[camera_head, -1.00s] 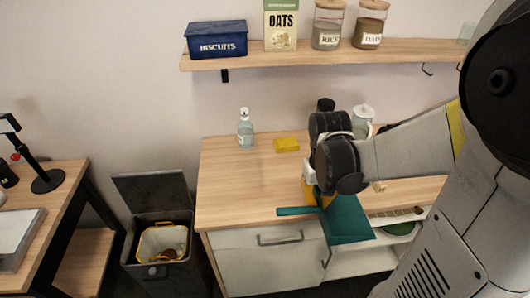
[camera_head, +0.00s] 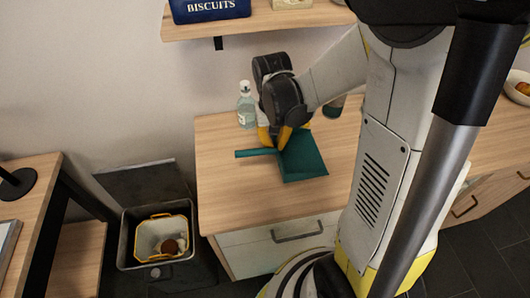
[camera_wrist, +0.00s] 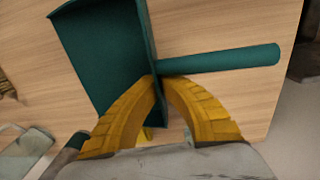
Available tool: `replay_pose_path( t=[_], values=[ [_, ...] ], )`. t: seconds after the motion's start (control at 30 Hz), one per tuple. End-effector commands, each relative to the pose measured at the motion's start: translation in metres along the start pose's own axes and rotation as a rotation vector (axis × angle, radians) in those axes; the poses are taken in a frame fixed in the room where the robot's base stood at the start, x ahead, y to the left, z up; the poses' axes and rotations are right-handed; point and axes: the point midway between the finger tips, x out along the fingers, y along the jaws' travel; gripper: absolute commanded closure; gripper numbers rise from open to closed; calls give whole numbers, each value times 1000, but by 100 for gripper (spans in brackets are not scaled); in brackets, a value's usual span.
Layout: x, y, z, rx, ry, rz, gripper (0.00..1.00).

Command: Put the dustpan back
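The dark green dustpan (camera_head: 303,158) is over the wooden counter (camera_head: 232,195), its handle (camera_head: 255,152) pointing left in the head view. I cannot tell whether it touches the wood. My gripper (camera_head: 280,138) is shut on it where handle and pan meet. In the wrist view, the yellow fingers (camera_wrist: 160,88) close on the pan's back edge, with the pan (camera_wrist: 105,50) at upper left and the handle (camera_wrist: 220,59) running right.
A soap bottle (camera_head: 246,106) stands behind the handle. A shelf with a blue biscuits tin (camera_head: 208,10) hangs above. An open bin (camera_head: 162,238) stands left of the counter. A brush-like thing (camera_wrist: 7,88) shows at the wrist view's left edge. The counter's front left is clear.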

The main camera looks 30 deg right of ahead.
Motion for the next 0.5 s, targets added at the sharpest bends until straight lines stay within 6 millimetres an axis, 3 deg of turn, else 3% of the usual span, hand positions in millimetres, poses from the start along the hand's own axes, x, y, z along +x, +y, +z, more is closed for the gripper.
replay_pose_path(
  t=[0.2, 0.33, 0.5],
  values=[
    [15, -20, -17, 0, 0, 0, 100],
    [24, -22, -18, 1, 0, 0, 100],
    [52, -23, -18, 1, 0, 0, 100]
  ],
)
